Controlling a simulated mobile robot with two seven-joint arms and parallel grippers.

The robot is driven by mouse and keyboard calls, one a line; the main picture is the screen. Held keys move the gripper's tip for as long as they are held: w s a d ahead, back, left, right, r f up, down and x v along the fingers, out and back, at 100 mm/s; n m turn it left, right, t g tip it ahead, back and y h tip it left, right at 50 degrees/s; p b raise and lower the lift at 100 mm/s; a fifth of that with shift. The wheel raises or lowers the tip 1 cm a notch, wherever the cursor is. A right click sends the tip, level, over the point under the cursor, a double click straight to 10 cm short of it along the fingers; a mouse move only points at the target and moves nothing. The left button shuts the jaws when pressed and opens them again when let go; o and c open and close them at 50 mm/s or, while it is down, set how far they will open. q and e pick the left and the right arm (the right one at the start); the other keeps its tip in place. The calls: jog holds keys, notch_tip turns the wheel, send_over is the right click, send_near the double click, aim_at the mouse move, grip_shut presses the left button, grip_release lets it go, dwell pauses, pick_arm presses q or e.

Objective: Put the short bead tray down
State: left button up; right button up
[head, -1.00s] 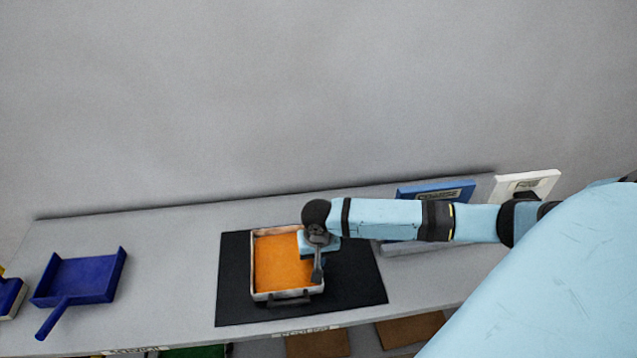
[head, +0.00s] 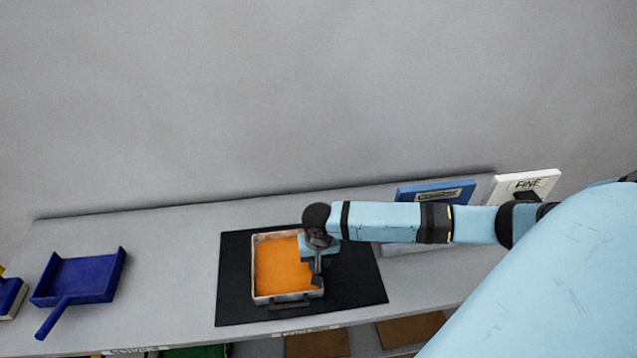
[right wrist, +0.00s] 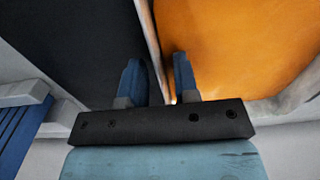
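The short bead tray (head: 262,300) is a shallow, light-walled tray with orange beads inside and a dark handle on its near side. It sits level on the black mat (head: 355,290). My right gripper (head: 316,272) is at the tray's right wall. In the right wrist view its two blue fingers (right wrist: 158,82) stand on either side of the wall (right wrist: 148,30), with slim gaps showing, so it looks open around the wall. The fingertips' lower ends are partly hidden. My left gripper is not in view.
A blue scoop-like tray (head: 85,278) lies at the left of the grey table (head: 170,260). A blue labelled panel (head: 415,192) and a white one marked FINE (head: 540,184) stand at the back right, behind my arm. The table between scoop and mat is clear.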

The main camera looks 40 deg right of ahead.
notch_tip(320, 180, up, 12)
jog(key=shift+f, duration=0.2)
dwell(0.5)
jog(key=s+a+n, duration=0.1)
jog(key=a, duration=0.1)
jog(key=s+a+f+n+y, duration=0.1)
jog(key=s+a, duration=0.1)
jog(key=a, duration=0.1)
jog(key=s+a+n+t, duration=0.1)
jog(key=s+a, duration=0.1)
jog(key=shift+a+f+n, duration=0.3)
jog(key=shift+a+n, duration=0.1)
jog(key=s+r+n+t+p, duration=0.1)
jog(key=s+r+n, duration=0.1)
jog(key=s, duration=0.5)
jog(key=s+r+n+t, duration=0.1)
jog(key=s+n+t, duration=0.15)
jog(key=s, duration=0.55)
jog(key=w+a+f+n+t+y+p, duration=0.1)
jog(key=w+a+f+t+y+p, duration=0.1)
jog(key=w+a+f+t+p, duration=0.4)
jog(key=shift+f, duration=0.45)
jog(key=shift+w+t, duration=0.1)
jog(key=shift+t, duration=0.15)
